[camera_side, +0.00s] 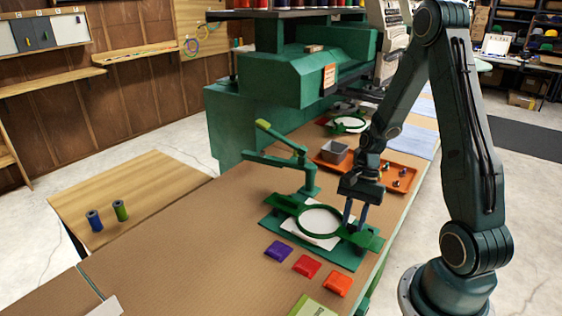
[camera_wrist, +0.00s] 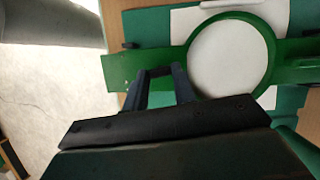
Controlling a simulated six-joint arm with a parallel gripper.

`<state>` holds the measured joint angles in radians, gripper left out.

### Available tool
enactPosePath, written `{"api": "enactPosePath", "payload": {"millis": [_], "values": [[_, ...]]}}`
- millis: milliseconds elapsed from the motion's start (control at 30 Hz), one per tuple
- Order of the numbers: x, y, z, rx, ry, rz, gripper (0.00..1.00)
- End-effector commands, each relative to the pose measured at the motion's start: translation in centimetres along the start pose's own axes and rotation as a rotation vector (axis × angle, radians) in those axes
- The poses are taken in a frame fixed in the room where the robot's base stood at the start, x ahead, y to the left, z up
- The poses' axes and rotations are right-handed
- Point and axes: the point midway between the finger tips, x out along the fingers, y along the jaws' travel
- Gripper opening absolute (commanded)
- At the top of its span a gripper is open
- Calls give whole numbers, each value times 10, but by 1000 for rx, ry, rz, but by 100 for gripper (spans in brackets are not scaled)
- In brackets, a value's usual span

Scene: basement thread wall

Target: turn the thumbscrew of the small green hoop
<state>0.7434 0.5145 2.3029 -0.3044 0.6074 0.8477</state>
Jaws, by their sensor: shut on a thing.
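The small green hoop (camera_side: 320,206) lies on a dark green base plate (camera_side: 277,217), with white cloth (camera_side: 327,242) under and inside it. My gripper (camera_side: 356,229) points down at the hoop's right side, where a green arm extends from the ring. In the wrist view the hoop (camera_wrist: 268,50) fills the upper right, and my gripper (camera_wrist: 160,72) has its two fingers at the green arm beside the ring. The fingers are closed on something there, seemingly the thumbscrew.
An orange tray (camera_side: 402,178) with a grey bin (camera_side: 335,152) and small parts lies behind my gripper. A green lever arm (camera_side: 276,160) stands left of the hoop. Purple (camera_side: 279,251), red (camera_side: 307,266) and orange (camera_side: 338,285) pieces lie in front.

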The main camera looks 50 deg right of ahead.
Motion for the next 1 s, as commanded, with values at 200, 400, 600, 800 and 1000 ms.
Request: {"api": "enactPosePath", "payload": {"millis": [200,400,600,800,1000], "values": [[0,1,0,98,0,-41,4],[0,1,0,132,0,-55,4],[0,1,0,136,0,-56,4],[0,1,0,135,0,-56,34],[0,1,0,134,0,-55,49]]}}
